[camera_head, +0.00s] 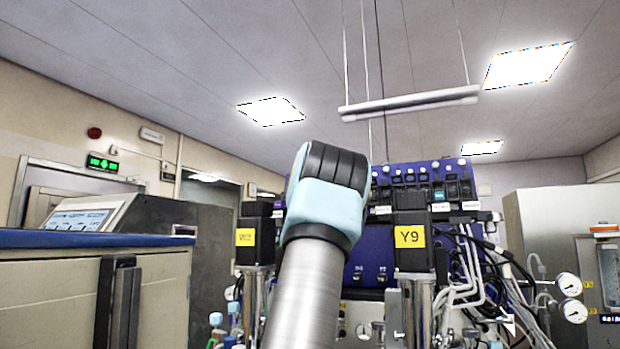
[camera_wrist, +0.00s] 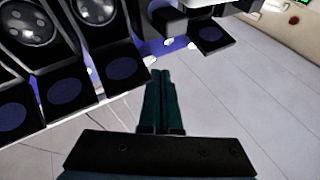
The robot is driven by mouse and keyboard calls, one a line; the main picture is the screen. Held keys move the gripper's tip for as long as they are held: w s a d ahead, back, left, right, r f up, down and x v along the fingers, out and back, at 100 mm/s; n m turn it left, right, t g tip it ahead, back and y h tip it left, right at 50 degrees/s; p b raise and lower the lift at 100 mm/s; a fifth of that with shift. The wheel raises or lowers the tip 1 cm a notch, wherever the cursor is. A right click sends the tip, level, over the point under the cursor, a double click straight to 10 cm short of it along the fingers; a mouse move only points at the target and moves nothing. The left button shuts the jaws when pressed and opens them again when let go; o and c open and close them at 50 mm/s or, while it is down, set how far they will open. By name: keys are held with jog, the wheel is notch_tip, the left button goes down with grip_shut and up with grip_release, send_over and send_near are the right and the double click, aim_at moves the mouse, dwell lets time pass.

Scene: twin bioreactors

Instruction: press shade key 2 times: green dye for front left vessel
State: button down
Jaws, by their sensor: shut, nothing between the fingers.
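The blue bioreactor panel (camera_head: 372,250) stands ahead in the head view, with a row of black modules (camera_head: 410,185) along its top. My arm covers its left part. In the wrist view my gripper (camera_wrist: 161,75) is shut and empty, its two dark green fingers together. Black modules with round dark blue pads, such as this pad (camera_wrist: 123,68), line the left and top of that view. The fingertips appear just below the row, beside a pad; I cannot tell whether they touch anything. The shade key and the front left vessel cannot be made out. My gripper is hidden in the head view.
A black motor block labelled Y9 (camera_head: 410,237) and another with a yellow label (camera_head: 246,237) stand in front of the panel. Cables (camera_head: 480,265) and gauges (camera_head: 570,285) lie at right. A cabinet (camera_head: 60,290) stands at left.

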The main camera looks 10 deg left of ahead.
jog(key=shift+w, duration=0.2)
jog(key=shift+w+f, duration=0.1)
jog(key=shift+w, duration=0.15)
jog(key=shift+w+d+f+p, duration=0.15)
jog(key=shift+w+d+p, duration=0.05)
jog(key=shift+w+p, duration=0.4)
dwell(0.9)
jog(key=shift+s, duration=0.1)
jog(key=shift+s+a+r+b, duration=0.1)
jog(key=shift+s+r+b, duration=0.05)
jog(key=shift+s+b, duration=0.35)
jog(key=shift+s+a+r+b, duration=0.1)
jog(key=shift+s+b, duration=0.3)
jog(key=shift+b, duration=0.05)
jog(key=shift+s, duration=0.1)
